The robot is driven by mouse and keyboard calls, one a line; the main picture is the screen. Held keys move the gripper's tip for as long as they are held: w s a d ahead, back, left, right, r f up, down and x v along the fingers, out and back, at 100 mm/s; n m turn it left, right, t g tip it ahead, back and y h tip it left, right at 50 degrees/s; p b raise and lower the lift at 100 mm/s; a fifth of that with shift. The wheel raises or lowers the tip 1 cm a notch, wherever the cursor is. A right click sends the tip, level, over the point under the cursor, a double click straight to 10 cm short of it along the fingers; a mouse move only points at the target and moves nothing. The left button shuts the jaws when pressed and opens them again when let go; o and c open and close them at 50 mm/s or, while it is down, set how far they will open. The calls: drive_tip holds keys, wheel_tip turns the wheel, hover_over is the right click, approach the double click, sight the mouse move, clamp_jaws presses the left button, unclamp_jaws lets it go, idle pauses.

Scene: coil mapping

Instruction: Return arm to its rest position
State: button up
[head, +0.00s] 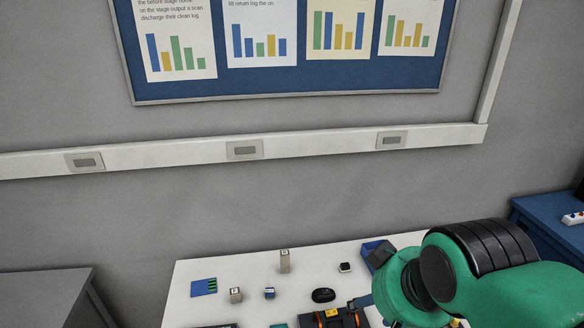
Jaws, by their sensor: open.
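My green arm (490,280) with a black ribbed joint cover fills the lower right of the head view. It reaches over the right part of the white table (225,285). My gripper is not visible; the arm's far end is hidden behind its own links or lies below the frame.
On the table are a blue-green card (204,287), small blocks (236,295), a taller block (285,261), a black oval item (323,295), a small dark device (345,267), a blue bin (371,247) and a dark case (335,319). A grey cabinet (40,295) stands left, a blue one (545,220) right.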

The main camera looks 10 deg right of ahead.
wheel_tip(320, 180, down, 8)
drive_tip(key=b, duration=0.6)
drive_tip(key=shift+r+b, duration=0.25)
drive_tip(key=shift+b, duration=0.1)
